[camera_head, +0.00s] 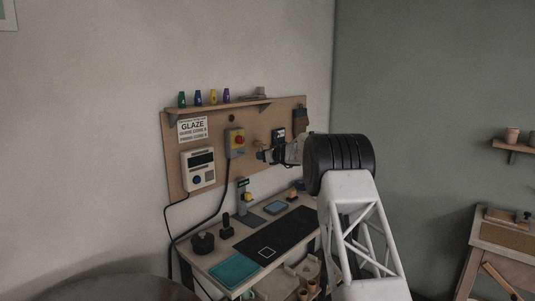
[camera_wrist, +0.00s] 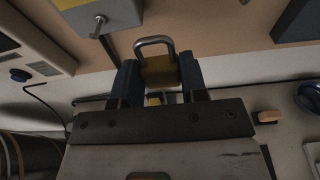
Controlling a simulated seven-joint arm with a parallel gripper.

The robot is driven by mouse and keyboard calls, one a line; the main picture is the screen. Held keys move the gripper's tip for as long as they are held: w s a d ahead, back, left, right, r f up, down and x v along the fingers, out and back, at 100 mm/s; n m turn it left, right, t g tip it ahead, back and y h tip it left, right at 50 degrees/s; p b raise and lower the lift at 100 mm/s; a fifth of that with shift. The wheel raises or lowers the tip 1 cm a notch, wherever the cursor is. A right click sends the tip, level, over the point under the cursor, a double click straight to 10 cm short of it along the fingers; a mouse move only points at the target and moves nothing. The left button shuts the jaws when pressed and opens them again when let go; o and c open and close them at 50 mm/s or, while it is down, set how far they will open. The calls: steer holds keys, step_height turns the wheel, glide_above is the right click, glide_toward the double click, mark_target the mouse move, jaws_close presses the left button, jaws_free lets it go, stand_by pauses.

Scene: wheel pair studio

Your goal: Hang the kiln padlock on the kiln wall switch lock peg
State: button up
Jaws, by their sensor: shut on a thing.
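My gripper (camera_wrist: 158,80) is shut on the brass kiln padlock (camera_wrist: 158,70), held between its two blue fingers. The padlock's silver shackle loops up past the fingertips in the wrist view. A grey box with a short metal peg (camera_wrist: 99,26) is at the top left of that view, apart from the shackle. It seems to be the lower part of the kiln wall switch. In the head view the switch (camera_head: 236,141) is grey and yellow with a red knob, on the pegboard. My gripper (camera_head: 264,156) is just right of and below it there; the padlock is too small to make out.
A shelf (camera_head: 225,106) with small bottles is above. The bench below holds a dark mat (camera_head: 274,236), a teal tray (camera_head: 235,270) and small items. A black cable runs down from the switch.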

steer(key=s+a+f, duration=0.1)
steer(key=s+a, duration=0.2)
steer(key=s, duration=0.4)
steer(key=shift+a, duration=0.2)
stand_by(0.3)
steer(key=shift+r+x, duration=0.15)
steer(key=shift+x, duration=0.75)
steer(key=shift+r+x, duration=0.2)
steer(key=shift+x, duration=0.7)
steer(key=shift+r+x, duration=0.15)
steer(key=shift+x, duration=0.75)
steer(key=shift+r+x, duration=0.15)
steer(key=shift+x, duration=0.6)
steer(key=shift+r+x, duration=0.15)
steer(key=shift+x, duration=0.6)
steer(key=shift+w+f, duration=0.1)
steer(key=shift+f, duration=0.35)
steer(key=o, duration=1)
steer(key=shift+o, duration=0.2)
steer(key=shift+r, duration=0.1)
steer(key=v, duration=0.7)
steer(key=shift+s+d, duration=0.2)
steer(key=shift+s, duration=0.1)
